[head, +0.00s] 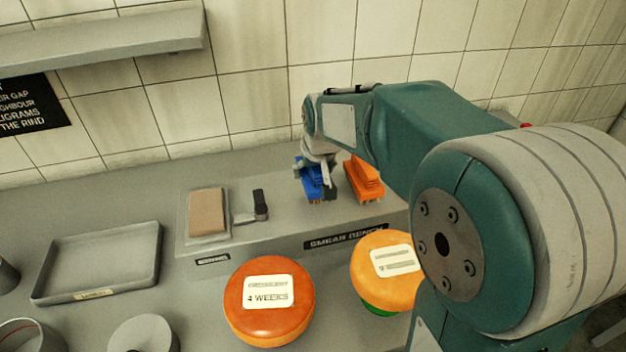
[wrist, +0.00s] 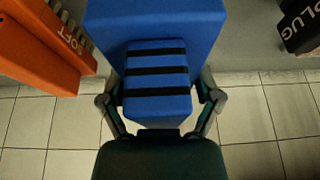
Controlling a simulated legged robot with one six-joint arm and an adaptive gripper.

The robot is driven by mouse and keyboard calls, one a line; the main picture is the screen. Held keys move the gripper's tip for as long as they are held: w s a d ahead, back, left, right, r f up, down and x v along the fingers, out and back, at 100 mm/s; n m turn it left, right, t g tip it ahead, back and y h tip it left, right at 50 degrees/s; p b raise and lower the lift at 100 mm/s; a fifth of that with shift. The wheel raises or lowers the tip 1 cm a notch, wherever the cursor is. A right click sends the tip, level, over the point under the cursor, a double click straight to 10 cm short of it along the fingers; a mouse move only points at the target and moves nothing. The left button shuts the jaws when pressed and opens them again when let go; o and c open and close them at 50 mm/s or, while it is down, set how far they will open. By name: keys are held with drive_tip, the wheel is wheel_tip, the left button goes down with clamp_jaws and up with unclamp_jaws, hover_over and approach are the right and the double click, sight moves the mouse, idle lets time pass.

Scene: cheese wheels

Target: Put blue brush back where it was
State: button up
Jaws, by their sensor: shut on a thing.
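The blue brush (head: 314,180) is at the raised bench, left of the orange brush. My gripper (head: 318,168) is over it from above and shut on it. In the wrist view the blue brush (wrist: 160,85) fills the middle, its black-striped grip between the two fingers of my gripper (wrist: 162,100). In the head view its bristles show at the bottom, at or very near the bench top; I cannot tell whether they touch. The orange brush (head: 364,181) stands just to the right, apart from it. It also shows at the left of the wrist view (wrist: 45,45), marked "SOFT".
The grey raised bench (head: 285,232) is labelled "SMEAR BENCH". A dark plug (head: 260,204) and a tan block (head: 207,211) are on its left. An orange-red cheese wheel (head: 268,318) and a yellow one (head: 372,285) stand in front. A grey tray (head: 98,292) is at left. The tiled wall is behind.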

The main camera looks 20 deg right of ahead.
sight(311, 182)
drive_tip(key=x, duration=0.3)
drive_tip(key=shift+s+a+f, duration=0.1)
drive_tip(key=shift+a+f, duration=0.15)
drive_tip(key=shift+a, duration=0.05)
drive_tip(key=shift+f, duration=0.35)
drive_tip(key=shift+d+f, duration=0.1)
drive_tip(key=shift+d, duration=0.3)
drive_tip(key=o, duration=0.9)
drive_tip(key=shift+f, duration=0.1)
drive_tip(key=shift+c, duration=0.2)
drive_tip(key=shift+a, duration=0.2)
